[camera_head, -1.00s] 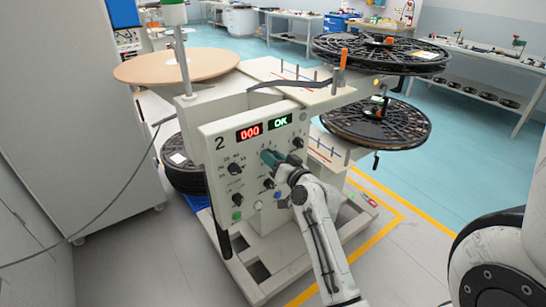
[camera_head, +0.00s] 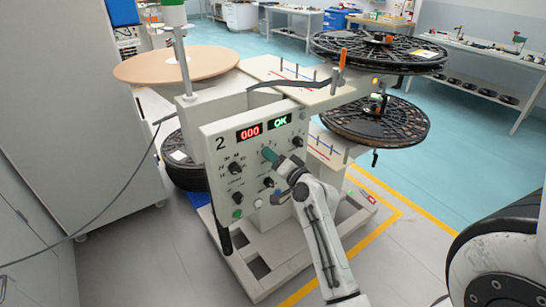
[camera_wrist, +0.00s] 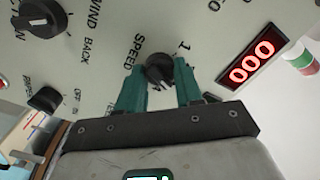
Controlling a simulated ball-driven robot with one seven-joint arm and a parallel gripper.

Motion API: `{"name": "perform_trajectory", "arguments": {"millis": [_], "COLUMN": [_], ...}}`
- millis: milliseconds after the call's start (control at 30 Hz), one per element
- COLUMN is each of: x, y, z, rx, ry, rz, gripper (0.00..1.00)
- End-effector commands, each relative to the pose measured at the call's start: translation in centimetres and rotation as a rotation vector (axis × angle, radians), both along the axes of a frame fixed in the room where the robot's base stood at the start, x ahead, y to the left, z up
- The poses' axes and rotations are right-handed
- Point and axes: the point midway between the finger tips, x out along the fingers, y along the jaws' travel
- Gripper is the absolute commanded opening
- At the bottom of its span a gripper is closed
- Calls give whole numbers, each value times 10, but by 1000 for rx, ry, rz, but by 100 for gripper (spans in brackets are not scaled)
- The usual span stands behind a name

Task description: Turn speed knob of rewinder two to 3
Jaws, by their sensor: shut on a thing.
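Rewinder two (camera_head: 217,180) is a pale machine with a "2" on its front panel, a red display (camera_head: 249,132) reading 000 and a green OK display (camera_head: 279,121). In the wrist view the black speed knob (camera_wrist: 159,70) sits beside the word SPEED, with a "1" near it. My gripper (camera_wrist: 160,82) has its green fingers shut on the knob, one on each side. In the head view my gripper (camera_head: 270,155) is at the panel below the displays and hides the knob. The knob's exact setting is hard to tell.
Other black knobs, such as one at the panel's left (camera_head: 235,168), surround it. In the wrist view a WIND BACK knob (camera_wrist: 40,17) and another knob (camera_wrist: 46,99) lie to the left. Black reels (camera_head: 375,122) stand at the right, a tan disc (camera_head: 176,65) at the left.

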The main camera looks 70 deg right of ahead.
Motion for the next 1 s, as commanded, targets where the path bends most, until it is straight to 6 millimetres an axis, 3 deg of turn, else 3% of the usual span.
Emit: {"name": "perform_trajectory", "arguments": {"millis": [267,300,533,833,1000], "x": [-1,-1,0,-3,-20], "y": [0,0,0,1,12], "z": [-1,-1,-1,-1,-3], "rx": [1,1,0,0,0], "ry": [2,2,1,1,1], "rz": [-2,-2,-1,-1,-1], "gripper": [5,38,60,61,61]}}
